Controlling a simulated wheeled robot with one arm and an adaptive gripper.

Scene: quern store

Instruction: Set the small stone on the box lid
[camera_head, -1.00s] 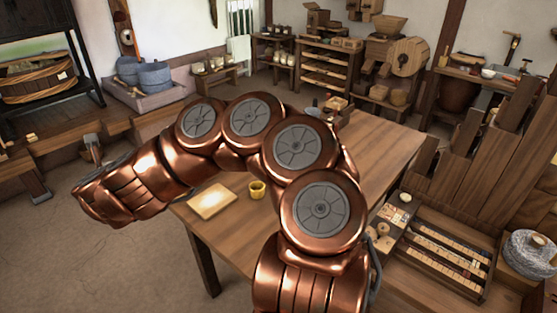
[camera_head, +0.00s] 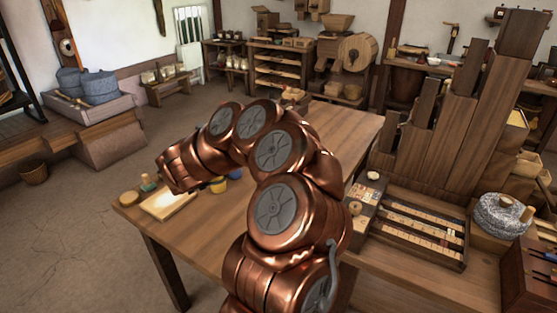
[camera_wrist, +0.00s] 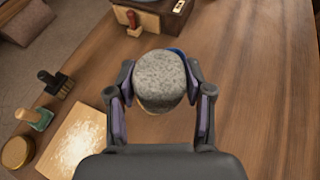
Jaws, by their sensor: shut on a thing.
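A small speckled grey stone (camera_wrist: 160,76) is between the fingers of my gripper (camera_wrist: 160,84) in the wrist view. My gripper is shut on it, one finger on each side, over the wooden table. A dark box-like piece (camera_wrist: 172,8) shows at the top edge of the wrist view, beyond the stone and cut off by the frame; I cannot tell whether it is the box with the lid. In the head view my arm hides the gripper and the stone.
Under the stone a yellow cup (camera_wrist: 150,108) and something blue show in part. The table's right side (camera_wrist: 262,90) is clear.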

